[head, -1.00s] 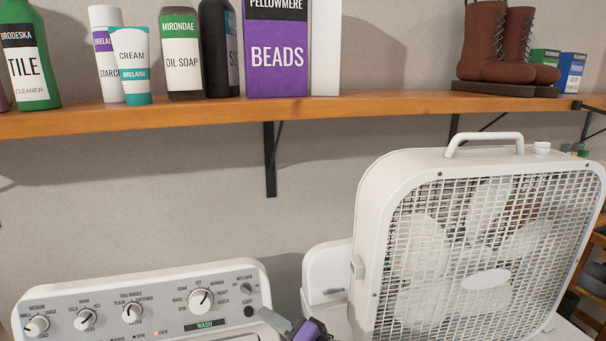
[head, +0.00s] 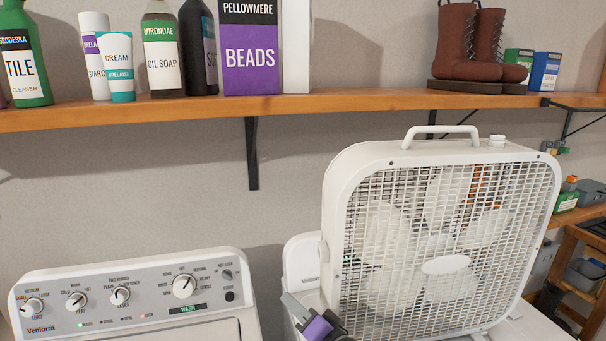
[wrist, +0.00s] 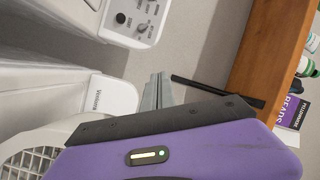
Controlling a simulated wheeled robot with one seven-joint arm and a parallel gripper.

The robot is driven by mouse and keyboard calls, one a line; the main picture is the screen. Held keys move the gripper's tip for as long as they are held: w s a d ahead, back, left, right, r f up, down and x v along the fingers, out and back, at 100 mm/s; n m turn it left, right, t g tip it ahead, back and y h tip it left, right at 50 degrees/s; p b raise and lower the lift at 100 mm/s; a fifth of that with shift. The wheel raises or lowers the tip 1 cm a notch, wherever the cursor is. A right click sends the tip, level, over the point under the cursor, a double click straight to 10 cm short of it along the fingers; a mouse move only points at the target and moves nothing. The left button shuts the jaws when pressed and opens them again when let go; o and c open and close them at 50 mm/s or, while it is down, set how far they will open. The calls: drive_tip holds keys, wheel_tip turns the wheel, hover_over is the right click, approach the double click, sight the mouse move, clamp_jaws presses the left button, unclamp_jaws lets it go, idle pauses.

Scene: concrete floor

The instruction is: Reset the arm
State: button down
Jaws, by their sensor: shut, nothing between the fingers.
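My gripper (head: 292,303) shows at the bottom of the head view, with grey fingers and a purple and dark body. It is over the appliance tops, between the washer panel and the box fan, and holds nothing. In the wrist view the grey fingers (wrist: 156,90) are together beside the purple and black wrist body. The wall and the wooden shelf lie beyond them in that view.
A white washer (head: 130,290) with knobs stands at left. A white box fan (head: 440,240) stands close on my gripper's right. A wooden shelf (head: 330,103) above holds bottles, a purple beads box (head: 250,55) and brown boots (head: 470,45).

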drive_tip(key=s+d+f+n+t+h+b, duration=0.15)
drive_tip(key=s+d+f+h, duration=0.3)
drive_tip(key=s+d, duration=0.5)
drive_tip(key=s+d+f+t+h+b, duration=0.25)
drive_tip(key=s+d+f, duration=0.25)
drive_tip(key=s+d, duration=0.45)
drive_tip(key=s+d+f+n+g+h+b, duration=0.1)
drive_tip(key=s+b, duration=0.2)
drive_tip(key=s, duration=1.3)
drive_tip(key=s+d+f+n+g+h+b, duration=0.1)
drive_tip(key=s+d+n+g+h+b, duration=0.1)
drive_tip(key=s, duration=1.4)
drive_tip(key=shift+d+f+h+b, duration=0.2)
drive_tip(key=shift+f+h+b, duration=0.1)
drive_tip(key=shift+b, duration=0.1)
